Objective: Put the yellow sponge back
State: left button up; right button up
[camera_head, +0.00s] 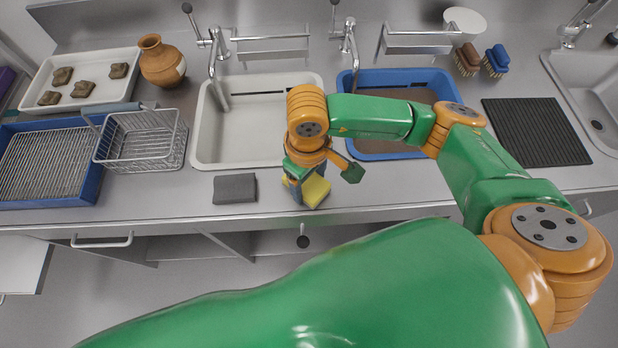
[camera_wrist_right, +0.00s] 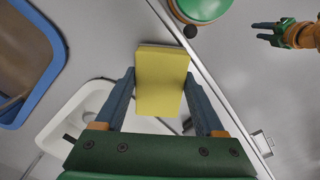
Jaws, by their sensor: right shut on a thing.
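The yellow sponge (camera_head: 316,191) is at the counter's front edge, under my right gripper (camera_head: 306,187). In the right wrist view, the yellow sponge (camera_wrist_right: 161,80) lies between the two dark fingers of my right gripper (camera_wrist_right: 162,95), which is shut on its sides. In the head view the wrist hides part of the sponge, and I cannot tell whether it touches the counter. My left gripper (camera_wrist_right: 268,32) shows only in the right wrist view, at the upper right. Its fingers are apart and empty.
A dark grey folded cloth or pad (camera_head: 235,188) lies left of the sponge. Behind are a white basin (camera_head: 206,158) and a blue-rimmed basin (camera_head: 347,84). A wire basket (camera_head: 143,142), a clay jug (camera_head: 163,62) and a tray of sherds (camera_head: 113,54) stand left. Two brushes (camera_head: 496,60) stand back right.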

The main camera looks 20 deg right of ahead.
aim_at(308, 182)
jog(key=shift+f+b, duration=0.45)
jog(key=shift+b, duration=0.15)
jog(key=o, duration=1.2)
jog(key=shift+c, duration=0.2)
jog(key=shift+r+p, duration=0.35)
jog(key=shift+p, duration=0.1)
jog(key=shift+r+p, duration=0.55)
jog(key=shift+p, duration=0.15)
notch_tip(308, 182, up, 12)
jog(key=b, duration=0.2)
jog(key=shift+f, duration=0.25)
